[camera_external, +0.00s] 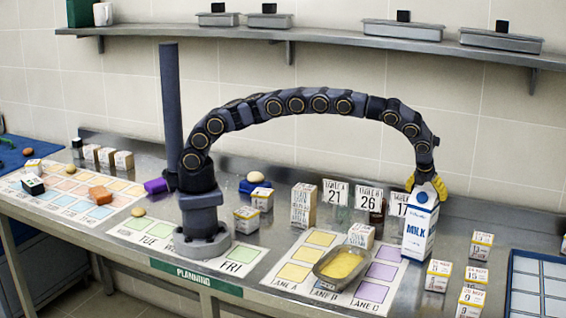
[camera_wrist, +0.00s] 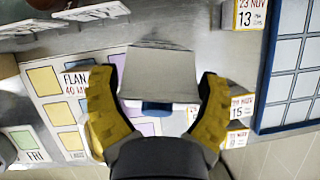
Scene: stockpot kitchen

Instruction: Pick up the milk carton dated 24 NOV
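The tall white and blue milk carton (camera_external: 418,232) stands upright on the steel counter, with MILK on its front and a blue cap. In the wrist view its grey-white top (camera_wrist: 158,75) lies between my fingers. I cannot read a date on it. My gripper (camera_external: 425,188) points down over the carton, with its yellow fingers spread on either side of the top. In the wrist view my gripper (camera_wrist: 162,85) has both fingers close to the carton's sides. I cannot tell whether they touch it.
Small dated boxes (camera_external: 438,275) stand right of the carton, and one (camera_wrist: 250,14) reads 23 NOV. A metal tray of yellow food (camera_external: 340,268) sits close on the left. Number cards (camera_external: 368,197) stand behind. A blue-edged grid (camera_external: 540,285) lies at right.

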